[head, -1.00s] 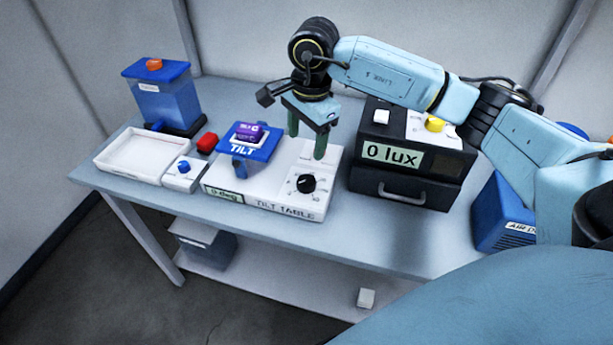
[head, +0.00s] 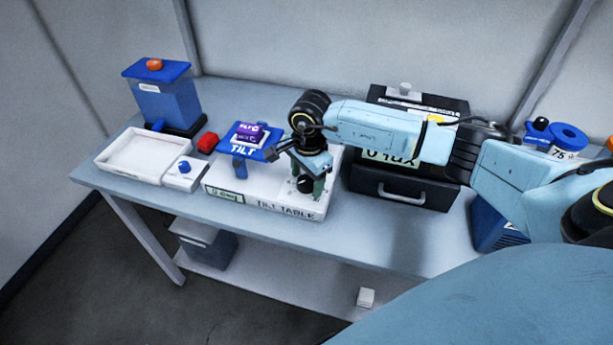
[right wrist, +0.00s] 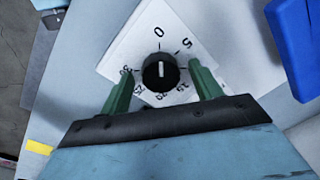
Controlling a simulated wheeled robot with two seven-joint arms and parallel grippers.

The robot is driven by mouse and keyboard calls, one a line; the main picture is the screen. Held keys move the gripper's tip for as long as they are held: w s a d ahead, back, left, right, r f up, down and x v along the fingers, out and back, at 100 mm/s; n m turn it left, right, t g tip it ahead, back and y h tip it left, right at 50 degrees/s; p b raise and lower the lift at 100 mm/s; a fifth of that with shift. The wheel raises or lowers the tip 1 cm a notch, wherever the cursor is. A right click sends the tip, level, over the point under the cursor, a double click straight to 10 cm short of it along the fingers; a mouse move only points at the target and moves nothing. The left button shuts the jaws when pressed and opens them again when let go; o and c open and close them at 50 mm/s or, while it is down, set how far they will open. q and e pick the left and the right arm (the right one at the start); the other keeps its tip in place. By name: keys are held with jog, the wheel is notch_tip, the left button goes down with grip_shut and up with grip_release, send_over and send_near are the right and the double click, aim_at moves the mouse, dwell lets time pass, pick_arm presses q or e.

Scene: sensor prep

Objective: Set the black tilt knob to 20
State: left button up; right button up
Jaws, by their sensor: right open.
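The black tilt knob (head: 305,184) sits on the white tilt table base (head: 250,197), partly hidden by my right gripper in the head view. In the right wrist view the knob (right wrist: 160,72) shows a short white line, upright in the picture, in line with the 0 mark. Numbers up to 30 ring it; the 20 mark (right wrist: 161,96) is on the side opposite 0. My right gripper (head: 308,188) is open, its green fingers on either side of the knob, with gaps visible. The base's small display (head: 224,195) seems to read 0 deg. My left gripper is out of view.
The blue TILT platform (head: 243,152) carries a small purple sensor box (head: 250,133). A black lux box (head: 400,190) stands close on the right, under my right arm.

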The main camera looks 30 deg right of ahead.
jog(key=c, duration=1)
